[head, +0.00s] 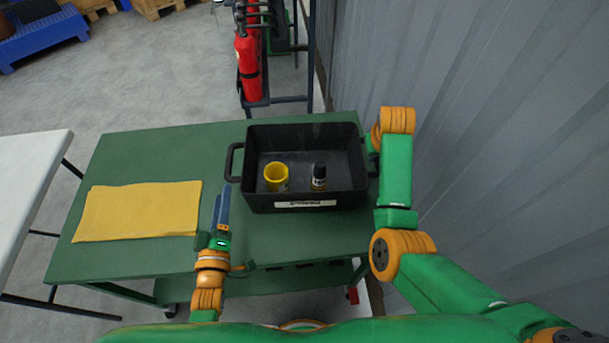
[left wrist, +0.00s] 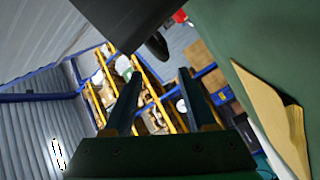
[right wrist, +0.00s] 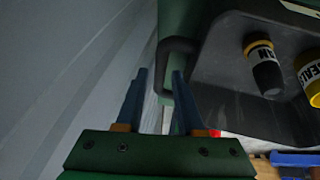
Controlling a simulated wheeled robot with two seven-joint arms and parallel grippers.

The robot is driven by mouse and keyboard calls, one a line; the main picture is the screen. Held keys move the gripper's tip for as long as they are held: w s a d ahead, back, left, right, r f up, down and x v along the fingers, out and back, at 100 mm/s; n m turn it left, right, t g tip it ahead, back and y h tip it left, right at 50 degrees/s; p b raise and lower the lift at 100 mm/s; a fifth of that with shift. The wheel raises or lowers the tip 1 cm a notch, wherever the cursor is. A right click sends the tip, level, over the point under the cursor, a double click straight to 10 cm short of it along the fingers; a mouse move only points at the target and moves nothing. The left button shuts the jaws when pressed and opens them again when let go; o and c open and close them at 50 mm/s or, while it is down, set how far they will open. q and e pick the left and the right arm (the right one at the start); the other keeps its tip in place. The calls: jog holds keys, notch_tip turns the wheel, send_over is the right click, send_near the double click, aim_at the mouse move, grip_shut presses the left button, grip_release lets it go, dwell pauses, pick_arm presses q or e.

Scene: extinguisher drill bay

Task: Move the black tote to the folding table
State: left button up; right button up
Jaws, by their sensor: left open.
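The black tote (head: 306,200) stands on a green-topped cart (head: 140,255), with a yellow cylinder (head: 276,177) and a small black bottle (head: 319,177) inside. The folding table, a white top (head: 30,165), is at the left edge. My left gripper (head: 222,205) is open and empty over the cart, left of the tote and apart from its left handle (head: 233,162); that handle also shows in the left wrist view (left wrist: 157,45). My right gripper (right wrist: 158,80) is open at the tote's right handle (right wrist: 180,44); whether the handle lies between the fingers is unclear. My arm hides it in the head view.
A folded yellow cloth (head: 138,210) lies on the cart, left of my left gripper. A red extinguisher (head: 247,65) hangs on a rack behind the cart. A corrugated wall (head: 480,110) stands close on the right. A floor gap separates cart and folding table.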

aim_at(228, 159)
pick_arm(q)
jog(key=shift+w+f, duration=0.15)
jog(key=shift+f, duration=0.45)
pick_arm(e)
jog(key=shift+w+d+f, duration=0.1)
jog(key=shift+w+f, duration=0.05)
jog(key=shift+f, duration=0.45)
pick_arm(q)
jog(key=shift+r, duration=0.1)
pick_arm(e)
jog(key=shift+r, duration=0.1)
pick_arm(q)
jog(key=shift+w, duration=0.25)
jog(key=w, duration=1.1)
jog(key=shift+w, duration=0.25)
pick_arm(e)
jog(key=x, duration=0.7)
